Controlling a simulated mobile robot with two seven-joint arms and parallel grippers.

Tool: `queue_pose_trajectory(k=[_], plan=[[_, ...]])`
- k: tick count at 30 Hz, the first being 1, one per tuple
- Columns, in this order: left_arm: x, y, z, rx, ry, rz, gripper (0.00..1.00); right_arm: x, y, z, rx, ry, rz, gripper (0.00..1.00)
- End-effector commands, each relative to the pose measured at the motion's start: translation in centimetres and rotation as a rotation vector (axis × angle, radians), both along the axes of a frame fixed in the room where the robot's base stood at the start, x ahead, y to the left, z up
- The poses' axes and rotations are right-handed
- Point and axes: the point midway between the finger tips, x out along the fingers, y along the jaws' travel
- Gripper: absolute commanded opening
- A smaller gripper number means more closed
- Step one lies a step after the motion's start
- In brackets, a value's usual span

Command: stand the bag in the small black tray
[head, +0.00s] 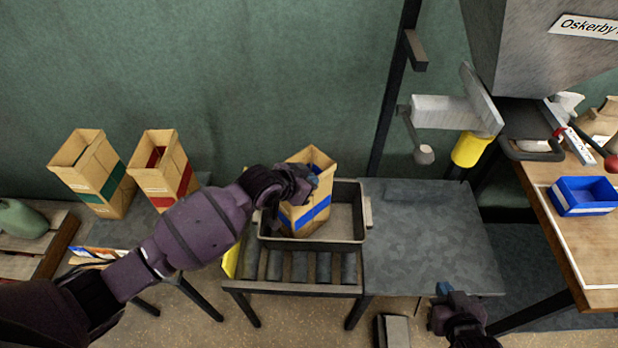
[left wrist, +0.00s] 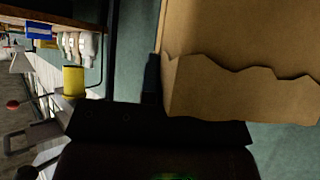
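The tan paper bag with a blue band (head: 312,214) is inside the small black tray (head: 342,242), upright with a slight lean; its base is partly hidden by the tray wall. My left gripper (head: 308,181) is at the bag's upper part, near its open top. In the left wrist view, the bag's jagged paper edge (left wrist: 240,85) fills the right side. One dark finger (left wrist: 152,78) lies against the paper near the palm's middle, apparently pinching it; the other finger is hidden. My right gripper (head: 444,290) is low at the grey table's front edge, away from the bag; its opening is unclear.
The tray rests on a roller stand (head: 300,267), beside a grey table (head: 430,230) with a clear top. Bags with green (head: 95,175) and red (head: 163,175) bands stand at the left. A blue bin (head: 585,195) sits on the right bench. A grey machine (head: 545,50) hangs above.

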Motion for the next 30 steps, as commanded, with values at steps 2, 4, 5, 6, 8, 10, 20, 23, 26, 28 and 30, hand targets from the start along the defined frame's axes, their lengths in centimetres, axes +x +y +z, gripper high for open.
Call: queue_pose_trajectory(k=[2,4,5,6,8,10,20,23,26,28,30], plan=[[0.2,-0.1,0.6,-0.005,-0.012,-0.002,0.0,0.2,0.0,0.2,0.0,-0.005,0.002,0.0],[0.2,-0.2,0.4,-0.006,-0.011,-0.002,0.0,0.4,0.1,0.3,0.0,-0.009,0.002,0.0],[0.2,-0.2,0.4,-0.006,-0.011,-0.002,0.0,0.5,0.1,0.3,0.0,-0.01,0.002,0.0],[0.0,0.0,-0.1,0.0,0.0,0.0,0.05,0.5,0.1,0.3,0.001,-0.011,0.003,0.0],[0.0,0.0,-0.1,0.0,0.0,0.0,0.14,0.6,0.1,0.4,0.001,-0.013,0.003,0.0],[0.0,0.0,-0.1,0.0,0.0,0.0,0.25,0.6,0.1,0.4,0.001,-0.013,0.003,0.0],[0.0,0.0,0.0,0.0,0.0,0.0,0.29,0.1,0.0,0.1,0.0,-0.002,0.0,0.0],[-0.3,0.3,0.3,0.0,0.0,0.001,0.29,-0.2,0.0,0.0,0.0,0.003,-0.002,0.0],[-0.9,1.0,1.1,-0.001,-0.001,0.001,0.29,-0.4,-0.1,0.0,0.0,0.007,-0.003,0.0],[-1.5,1.6,1.8,0.0,0.0,0.001,0.29,-0.4,-0.1,0.1,0.0,0.008,-0.003,0.0],[-2.2,2.3,2.5,0.0,-0.003,0.001,0.29,-0.4,-0.1,0.2,0.0,0.007,-0.003,0.0]])
